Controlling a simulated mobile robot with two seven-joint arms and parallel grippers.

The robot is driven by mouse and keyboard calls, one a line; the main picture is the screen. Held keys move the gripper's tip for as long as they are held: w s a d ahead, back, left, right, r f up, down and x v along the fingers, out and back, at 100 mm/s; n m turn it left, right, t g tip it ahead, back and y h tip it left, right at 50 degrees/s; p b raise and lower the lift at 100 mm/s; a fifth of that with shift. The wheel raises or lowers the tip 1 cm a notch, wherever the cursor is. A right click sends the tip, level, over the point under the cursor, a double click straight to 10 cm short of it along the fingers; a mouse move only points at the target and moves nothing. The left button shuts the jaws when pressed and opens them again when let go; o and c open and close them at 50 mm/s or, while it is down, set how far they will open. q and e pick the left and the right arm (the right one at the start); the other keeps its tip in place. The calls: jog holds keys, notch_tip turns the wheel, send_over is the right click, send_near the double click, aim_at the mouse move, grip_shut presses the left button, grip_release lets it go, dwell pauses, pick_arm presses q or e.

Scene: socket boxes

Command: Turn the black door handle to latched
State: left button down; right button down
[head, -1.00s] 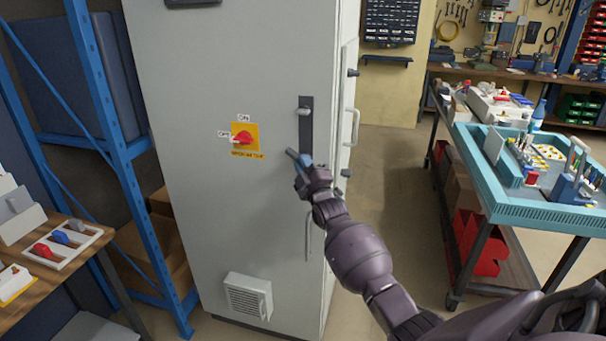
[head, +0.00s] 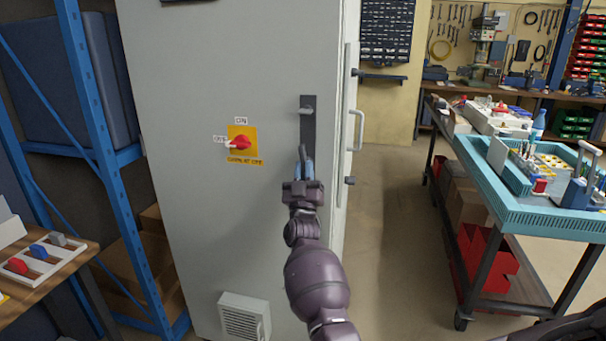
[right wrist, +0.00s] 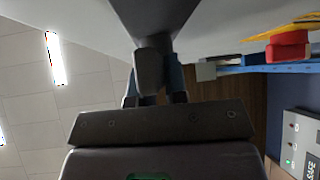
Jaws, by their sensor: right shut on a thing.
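The black door handle (head: 308,128) is on the right part of the tall grey cabinet's door (head: 200,230). It shows as a dark upright strip with a grey knob near its top. My right gripper (head: 304,168) is at the strip's lower end, its blue fingers pointing up, and is shut on the handle. In the right wrist view a dark block of the handle (right wrist: 150,70) is at the fingers (right wrist: 155,90), against the dark strip. The gripper hides the handle's lower part, so its exact angle is unclear. My left gripper is not in view.
A red rotary switch (head: 241,143) on a yellow plate is left of the handle. A pale bar handle (head: 357,130) sticks out at the cabinet's right edge. A blue rack (head: 85,110) stands left, a turquoise-topped cart (head: 540,222) right. The floor between cabinet and cart is clear.

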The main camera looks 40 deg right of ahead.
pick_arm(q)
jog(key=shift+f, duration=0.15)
pick_arm(e)
jog(key=shift+f+m+g+h, duration=0.15)
jog(key=shift+m+g+h, duration=0.25)
jog(key=shift+m+h, duration=0.25)
jog(key=shift+m, duration=0.35)
jog(key=c, duration=1.1)
grip_release()
jog(key=shift+c, duration=0.2)
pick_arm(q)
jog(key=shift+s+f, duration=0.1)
